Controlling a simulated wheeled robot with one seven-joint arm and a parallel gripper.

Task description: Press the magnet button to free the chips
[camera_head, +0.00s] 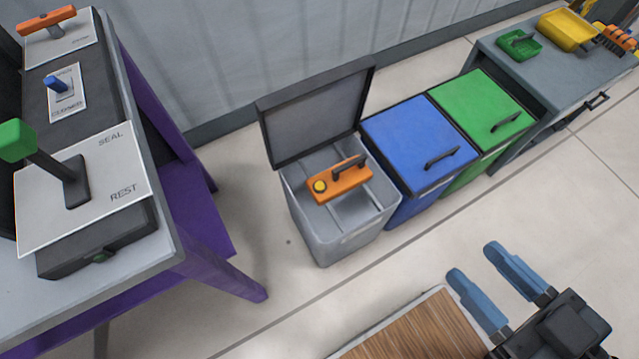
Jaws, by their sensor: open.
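An orange magnet tool (345,182) with a black handle lies across the top of an open grey bin (345,238). A round yellow button (320,186) sits at its left end. I cannot make out chips in the bin. The bin's dark lid (318,115) stands raised at the back. My gripper (482,276) is at the lower right with its blue fingers apart and nothing between them. It is well apart from the magnet tool, to the right and nearer the front.
A blue-lidded bin (415,135) and a green-lidded bin (480,100) stand right of the grey bin, both closed. A purple-legged bench (205,235) with levers is at left. A wooden-topped surface (420,330) lies beside my gripper. Floor in front of the bins is clear.

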